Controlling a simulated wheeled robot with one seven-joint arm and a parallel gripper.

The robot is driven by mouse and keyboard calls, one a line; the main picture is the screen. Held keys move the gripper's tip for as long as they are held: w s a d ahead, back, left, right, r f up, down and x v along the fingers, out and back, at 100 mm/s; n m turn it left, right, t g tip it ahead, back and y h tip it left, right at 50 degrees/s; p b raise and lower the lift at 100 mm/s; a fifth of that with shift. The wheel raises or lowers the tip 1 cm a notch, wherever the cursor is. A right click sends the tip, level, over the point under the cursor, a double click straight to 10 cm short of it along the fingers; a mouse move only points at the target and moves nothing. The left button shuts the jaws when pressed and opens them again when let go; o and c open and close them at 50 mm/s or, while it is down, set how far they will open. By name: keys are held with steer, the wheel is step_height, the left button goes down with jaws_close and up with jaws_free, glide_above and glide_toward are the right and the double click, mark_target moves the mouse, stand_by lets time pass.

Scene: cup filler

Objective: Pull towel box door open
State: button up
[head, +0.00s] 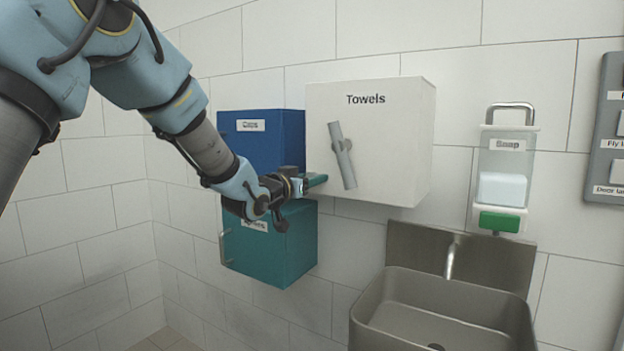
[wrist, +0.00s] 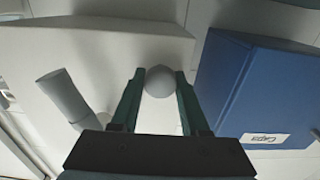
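The white towel box (head: 375,110), labelled "Towels", is mounted on the tiled wall. Its front is closed, with a tilted grey bar handle (head: 343,160) that also shows at the left in the wrist view (wrist: 66,98). My gripper (head: 318,180) is at the lower left of that front, left of the bar. In the wrist view its teal fingers (wrist: 160,82) have a rounded grey knob (wrist: 160,81) between them. The fingers appear to touch the knob on both sides. The knob is hidden behind the fingers in the head view.
A steel sink (head: 440,310) stands at the lower right. A soap dispenser (head: 503,160) and a grey panel (head: 605,125) are farther right.

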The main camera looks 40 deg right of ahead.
jaws_close()
stand_by(1.1)
